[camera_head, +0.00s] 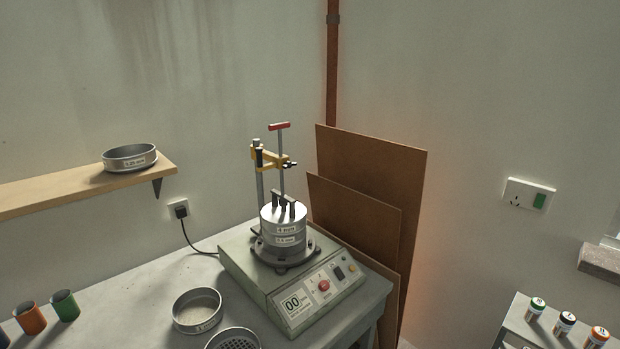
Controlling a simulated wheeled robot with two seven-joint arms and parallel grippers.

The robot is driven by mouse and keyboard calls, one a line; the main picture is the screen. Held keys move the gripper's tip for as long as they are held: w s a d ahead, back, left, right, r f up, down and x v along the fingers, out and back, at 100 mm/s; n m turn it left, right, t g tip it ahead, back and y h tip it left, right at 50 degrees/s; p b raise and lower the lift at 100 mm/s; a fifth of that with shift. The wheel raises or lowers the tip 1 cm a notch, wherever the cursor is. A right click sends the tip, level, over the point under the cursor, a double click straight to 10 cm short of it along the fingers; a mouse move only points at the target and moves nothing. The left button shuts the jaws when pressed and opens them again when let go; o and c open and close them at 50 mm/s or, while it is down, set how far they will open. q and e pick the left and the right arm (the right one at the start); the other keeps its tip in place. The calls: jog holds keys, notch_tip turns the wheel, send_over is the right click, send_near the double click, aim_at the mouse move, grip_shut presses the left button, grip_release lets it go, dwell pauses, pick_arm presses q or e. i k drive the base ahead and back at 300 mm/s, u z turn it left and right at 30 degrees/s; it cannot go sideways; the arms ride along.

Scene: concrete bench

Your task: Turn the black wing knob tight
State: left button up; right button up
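A sieve shaker (262,285) stands on the bench with a short stack of metal sieves (284,231) on it. Dark upright parts (276,198) stand on top of the stack's lid; they look like a wing shape, but they are too small to be sure they are the black wing knob. A yellow clamp arm (268,159) is above, on a grey post, with small dark fittings at its ends. A rod with a red crossbar (279,126) rises through the clamp. How tight the knob is cannot be seen. Neither of my grippers is in view.
Two loose sieves (197,310) (234,337) lie on the bench (120,305) in front of the shaker. Coloured cups (64,304) stand at the left. A shelf (60,191) holds another sieve (130,157). Brown boards (370,180) lean behind. Small jars (566,322) stand at right.

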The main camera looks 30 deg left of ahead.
aim_at(288, 165)
jog(key=z, duration=0.45)
jog(key=k, duration=1)
jog(key=z, duration=0.85)
jog(key=i, duration=1.6)
jog(key=u, duration=1.2)
jog(key=i, duration=0.55)
jog(key=u, duration=0.55)
